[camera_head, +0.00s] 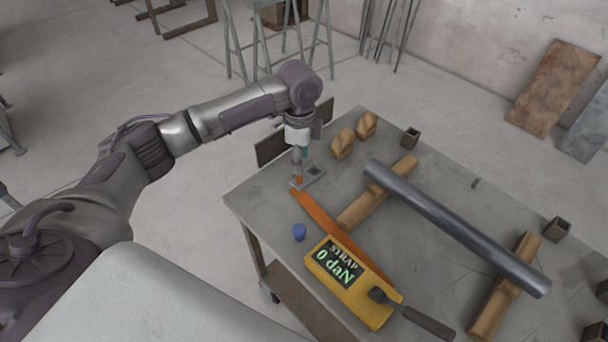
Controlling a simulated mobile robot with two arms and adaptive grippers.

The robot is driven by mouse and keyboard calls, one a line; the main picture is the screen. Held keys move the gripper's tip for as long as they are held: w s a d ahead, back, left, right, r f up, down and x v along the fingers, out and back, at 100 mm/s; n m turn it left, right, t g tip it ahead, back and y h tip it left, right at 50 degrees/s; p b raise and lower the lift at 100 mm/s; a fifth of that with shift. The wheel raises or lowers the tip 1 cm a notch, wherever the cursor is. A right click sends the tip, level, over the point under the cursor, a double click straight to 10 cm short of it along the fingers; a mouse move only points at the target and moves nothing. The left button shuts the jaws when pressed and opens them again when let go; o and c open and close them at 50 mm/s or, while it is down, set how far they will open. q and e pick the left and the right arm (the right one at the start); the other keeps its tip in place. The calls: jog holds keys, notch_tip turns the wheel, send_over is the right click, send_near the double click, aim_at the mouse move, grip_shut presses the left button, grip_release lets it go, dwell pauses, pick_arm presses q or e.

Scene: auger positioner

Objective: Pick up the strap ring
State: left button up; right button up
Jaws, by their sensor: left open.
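The strap ring (315,172) looks like a small grey metal loop near the left corner of the table, at the far end of an orange strap (325,222). The strap lies across the table and runs to a yellow tension meter (345,283) whose display reads "STRAP 0 daN". My left gripper (298,176) points down at the ring's left side and is open. Its fingers partly hide the ring and the strap's end; I cannot tell whether they touch it. My right gripper is not in view.
A grey tube (455,225) rests across wooden supports (376,194) on the table (258,200). Two wooden blocks (342,143) stand beyond the ring. A blue cap-like piece (299,232) is near the left edge.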

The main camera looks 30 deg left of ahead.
aim_at(300, 182)
pick_arm(q)
jog(key=shift+f, duration=0.5)
jog(key=shift+w+f, duration=0.1)
jog(key=shift+f, duration=0.1)
notch_tip(300, 182, down, 5)
jog(key=shift+a+r, duration=0.1)
jog(key=shift+a, duration=0.05)
jog(key=shift+c, duration=0.5)
grip_shut()
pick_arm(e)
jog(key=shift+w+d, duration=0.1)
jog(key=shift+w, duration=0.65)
